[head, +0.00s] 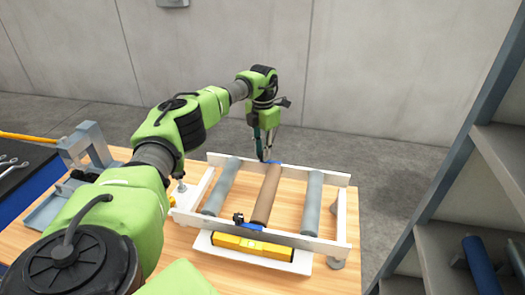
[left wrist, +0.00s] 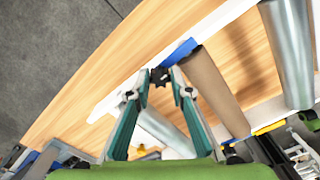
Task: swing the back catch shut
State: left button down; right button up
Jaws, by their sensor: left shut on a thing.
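The back catch is a small dark piece (left wrist: 160,75) by a blue block (left wrist: 180,50) at the back end of the brown roller (left wrist: 212,90). In the head view the blue block (head: 273,162) shows at the back rail, behind the brown roller (head: 266,194). My left gripper (head: 266,157) reaches down to it from above. In the left wrist view my left gripper (left wrist: 160,80) has its fingertips closed on the dark catch. The fingers hide part of it, and I cannot tell its exact angle. My right gripper is in neither view.
The white roller frame (head: 336,248) stands on a wooden table (head: 350,200), with grey rollers (head: 222,186) (head: 312,203) either side. A front catch (head: 239,218) and a yellow level (head: 252,247) are near the front rail. A shelf rack (head: 500,150) stands at right.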

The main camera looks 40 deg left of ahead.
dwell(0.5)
pick_arm(q)
jog(key=c, duration=1.8)
grip_release()
jog(key=shift+r, duration=0.15)
notch_tip(320, 180, up, 12)
jog(key=shift+f, duration=0.1)
